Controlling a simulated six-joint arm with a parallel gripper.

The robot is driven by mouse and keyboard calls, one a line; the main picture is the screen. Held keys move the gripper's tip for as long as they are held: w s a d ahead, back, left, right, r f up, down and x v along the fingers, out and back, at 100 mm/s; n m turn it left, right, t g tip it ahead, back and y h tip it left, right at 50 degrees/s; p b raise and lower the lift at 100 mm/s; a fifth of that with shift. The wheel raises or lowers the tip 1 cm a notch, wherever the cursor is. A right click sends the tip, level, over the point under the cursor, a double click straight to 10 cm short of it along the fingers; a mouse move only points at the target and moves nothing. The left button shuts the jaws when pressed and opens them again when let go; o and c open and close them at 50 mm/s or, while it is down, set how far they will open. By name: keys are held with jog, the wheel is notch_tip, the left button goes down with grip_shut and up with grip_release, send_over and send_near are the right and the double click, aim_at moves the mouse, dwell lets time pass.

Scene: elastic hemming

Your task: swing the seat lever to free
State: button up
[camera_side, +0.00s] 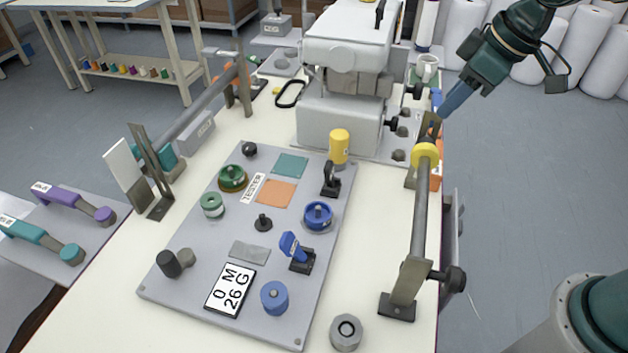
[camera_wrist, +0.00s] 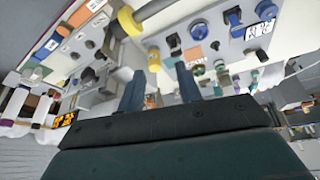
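My gripper (camera_side: 447,108) is at the upper right in the side view, with its blue fingers pointing down and left near the top of a rod bracket. In the wrist view its two fingers (camera_wrist: 160,90) stand apart with nothing seen between them. A blue-handled lever (camera_side: 290,244) stands tilted on a black base on the grey panel (camera_side: 190,275), well away from my gripper. A small black lever (camera_side: 331,180) stands farther back on the panel, beside a yellow cylinder (camera_side: 339,146). I cannot tell which lever is the seat lever.
A rod with a yellow collar (camera_side: 425,153) runs along the table's right edge on metal brackets, between my gripper and the panel. It also shows in the wrist view (camera_wrist: 130,20). A white sewing machine (camera_side: 345,90) stands at the back.

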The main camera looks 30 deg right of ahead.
jog(key=shift+w+a+f+n, duration=0.1)
jog(key=shift+w+f+n, duration=0.15)
jog(key=shift+n, duration=0.15)
grip_shut()
jog(key=w+a+f+n, duration=0.2)
jog(key=w+f+n, duration=0.2)
jog(key=n, duration=0.6)
jog(key=w+a+f+n+g, duration=0.1)
jog(key=w+a+f+n, duration=0.2)
jog(key=n, duration=0.7)
notch_tip(320, 180, down, 4)
jog(key=w, duration=0.2)
jog(key=shift+w+g+y, duration=0.3)
jog(key=shift+y, duration=0.1)
